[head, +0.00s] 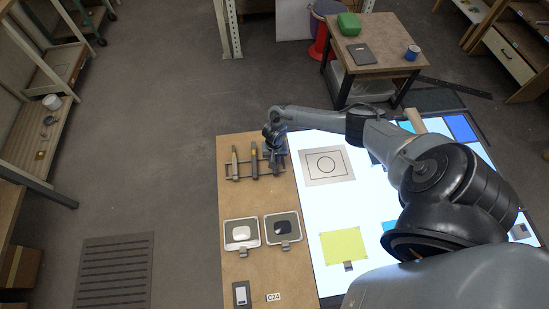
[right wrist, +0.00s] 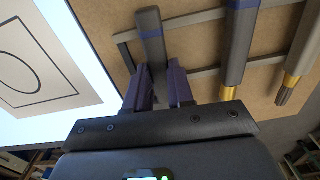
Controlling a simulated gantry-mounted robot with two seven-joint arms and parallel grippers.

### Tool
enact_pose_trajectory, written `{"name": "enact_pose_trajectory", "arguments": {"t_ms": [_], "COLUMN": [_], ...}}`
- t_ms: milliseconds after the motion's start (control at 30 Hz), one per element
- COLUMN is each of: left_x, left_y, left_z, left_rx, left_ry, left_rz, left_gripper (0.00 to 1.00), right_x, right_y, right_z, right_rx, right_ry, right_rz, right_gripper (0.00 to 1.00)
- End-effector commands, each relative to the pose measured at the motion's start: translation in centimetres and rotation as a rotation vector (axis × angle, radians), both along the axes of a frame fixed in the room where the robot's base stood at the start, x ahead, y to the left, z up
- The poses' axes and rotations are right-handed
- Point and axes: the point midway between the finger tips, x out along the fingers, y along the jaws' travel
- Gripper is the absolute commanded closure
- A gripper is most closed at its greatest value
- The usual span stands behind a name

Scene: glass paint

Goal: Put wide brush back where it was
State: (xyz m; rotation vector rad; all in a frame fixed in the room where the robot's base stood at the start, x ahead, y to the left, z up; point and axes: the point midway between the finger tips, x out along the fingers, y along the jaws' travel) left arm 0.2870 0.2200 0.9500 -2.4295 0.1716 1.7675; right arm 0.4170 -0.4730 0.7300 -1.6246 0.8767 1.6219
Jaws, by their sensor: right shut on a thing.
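My right gripper (head: 273,153) is over the right end of the brush rack (head: 246,177) on the wooden board. Two other brushes, the middle one (head: 254,161) and the left one (head: 235,163), rest in the rack. My left gripper is not in view.
A lit glass panel (head: 311,225) lies right of the board, with a circle sheet (head: 327,178) and a yellow pane (head: 344,245). A white paint tray (head: 242,246) and a black paint tray (head: 282,242) sit nearer. My right arm crosses above the panel.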

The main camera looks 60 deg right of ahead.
Motion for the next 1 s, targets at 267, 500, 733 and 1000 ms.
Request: {"name": "enact_pose_trajectory", "arguments": {"t_ms": [267,500,733,1000], "left_x": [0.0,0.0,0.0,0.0], "left_y": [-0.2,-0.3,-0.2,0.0], "left_z": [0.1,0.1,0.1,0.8], "left_rx": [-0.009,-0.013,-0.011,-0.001], "left_ry": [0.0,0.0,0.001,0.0], "left_rz": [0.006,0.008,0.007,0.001], "left_gripper": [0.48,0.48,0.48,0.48], "right_x": [0.0,0.0,0.0,0.0], "right_y": [0.0,0.0,0.0,0.0], "right_z": [-0.3,-0.3,-0.3,1.3], "right_rx": [0.0,0.0,0.0,0.001], "right_ry": [0.0,0.0,0.0,0.0], "right_rz": [0.001,0.001,0.001,0.0], "right_gripper": [1.0,0.5,0.48,0.48]}}
